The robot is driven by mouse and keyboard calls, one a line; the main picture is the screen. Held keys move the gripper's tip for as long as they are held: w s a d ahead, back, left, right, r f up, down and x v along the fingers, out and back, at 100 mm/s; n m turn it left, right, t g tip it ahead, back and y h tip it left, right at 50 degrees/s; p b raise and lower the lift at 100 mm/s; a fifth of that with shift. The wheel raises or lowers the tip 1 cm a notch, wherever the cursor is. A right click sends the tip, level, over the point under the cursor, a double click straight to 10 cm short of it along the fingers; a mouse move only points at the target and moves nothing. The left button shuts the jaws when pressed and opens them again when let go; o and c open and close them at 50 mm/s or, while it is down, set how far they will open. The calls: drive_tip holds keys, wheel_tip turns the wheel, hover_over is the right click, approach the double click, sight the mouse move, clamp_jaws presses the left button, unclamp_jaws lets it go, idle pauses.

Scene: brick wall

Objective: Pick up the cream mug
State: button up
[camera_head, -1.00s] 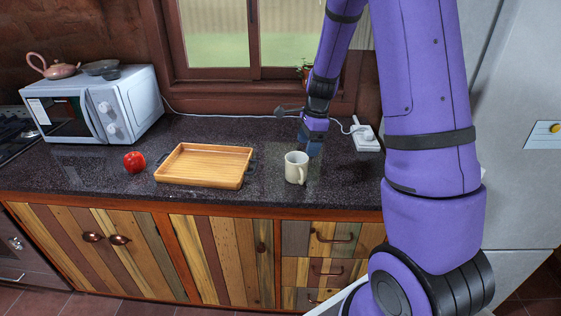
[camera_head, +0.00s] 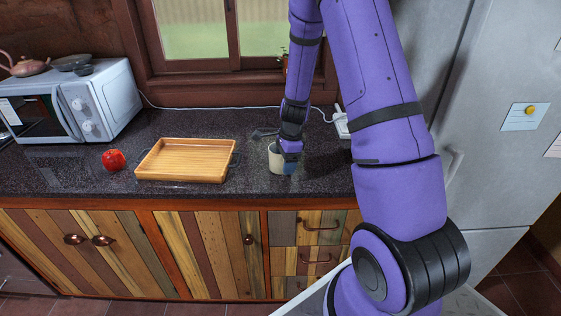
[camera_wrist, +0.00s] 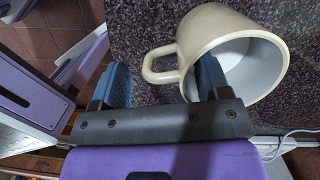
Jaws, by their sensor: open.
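The cream mug (camera_head: 273,158) stands upright on the dark speckled counter, to the right of the wooden tray. In the head view my gripper (camera_head: 289,165) is down at the mug's right side and covers part of it. In the wrist view the mug (camera_wrist: 212,30) shows its open mouth and its handle. My gripper (camera_wrist: 163,66) is open, with the handle between its two blue fingers. The left finger is outside the handle. The right finger overlaps the mug's mouth and appears to be inside the rim; contact cannot be told.
The wooden tray (camera_head: 183,178) lies left of the mug, with a red apple (camera_head: 113,160) beyond it. A microwave (camera_head: 75,103) stands at the back left. A white socket block (camera_head: 341,124) with a cable is behind on the right. The counter's front edge (camera_head: 200,197) is near.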

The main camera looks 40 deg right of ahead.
drive_tip(key=shift+f, duration=0.45)
drive_tip(key=c, duration=1.2)
drive_tip(key=shift+o, duration=0.2)
drive_tip(key=shift+r, duration=0.25)
